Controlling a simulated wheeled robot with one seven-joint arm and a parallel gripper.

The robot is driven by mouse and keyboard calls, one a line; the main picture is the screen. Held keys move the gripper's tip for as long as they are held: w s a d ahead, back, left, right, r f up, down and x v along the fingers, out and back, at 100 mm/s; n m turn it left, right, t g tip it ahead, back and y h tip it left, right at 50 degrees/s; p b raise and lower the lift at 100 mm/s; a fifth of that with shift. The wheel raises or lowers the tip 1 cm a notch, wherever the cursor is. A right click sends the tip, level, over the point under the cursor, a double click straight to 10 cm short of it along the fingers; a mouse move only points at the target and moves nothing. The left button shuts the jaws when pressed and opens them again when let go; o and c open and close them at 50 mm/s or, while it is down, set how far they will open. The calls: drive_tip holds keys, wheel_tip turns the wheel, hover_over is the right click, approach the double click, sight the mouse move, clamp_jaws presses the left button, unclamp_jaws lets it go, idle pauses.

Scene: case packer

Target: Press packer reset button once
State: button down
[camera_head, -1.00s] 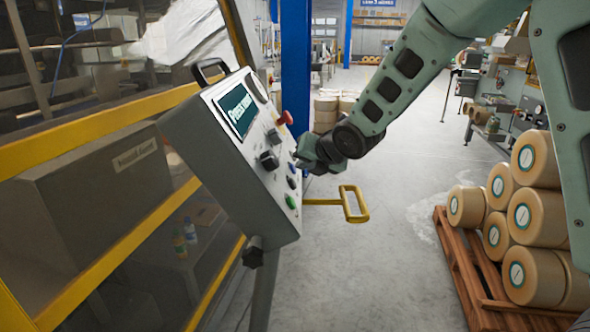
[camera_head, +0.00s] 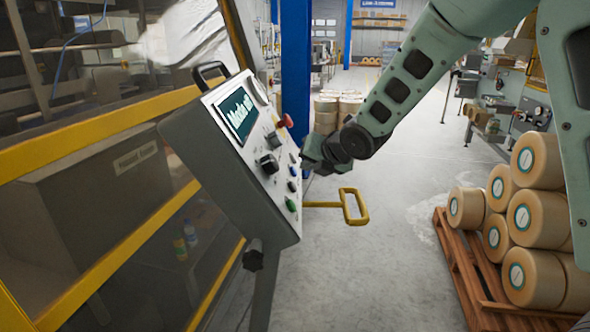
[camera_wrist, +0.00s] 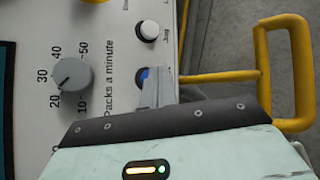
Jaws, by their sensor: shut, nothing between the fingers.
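The grey control panel (camera_head: 225,165) stands tilted at the left, with a lit screen (camera_head: 238,114) whose text is hard to read. On its face are a red mushroom button (camera_head: 286,121), a black knob (camera_head: 268,163), a blue button (camera_head: 293,171) and a green button (camera_head: 291,204). My gripper (camera_head: 306,163) is shut and empty, close to the panel's right side. In the wrist view, its fingertips (camera_wrist: 152,88) partly cover the blue button (camera_wrist: 143,73), whose label is hidden. A white button (camera_wrist: 147,31) labelled "Jog" is beside it. I cannot tell whether the fingertips touch the blue button.
A yellow handle (camera_head: 355,207) sticks out to the right of the panel, below my gripper. A yellow-framed machine guard (camera_head: 100,130) stands at the left. A pallet (camera_head: 462,262) of tan rolls is at the right. The floor between is clear.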

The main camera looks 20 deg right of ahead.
drive_tip(key=d+r+p, duration=0.1)
drive_tip(key=d, duration=0.1)
drive_tip(key=s+d+r+p, duration=0.1)
drive_tip(key=d+p, duration=0.1)
drive_tip(key=shift+s+r, duration=0.15)
drive_tip(key=shift+r, duration=0.05)
idle(0.4)
idle(0.5)
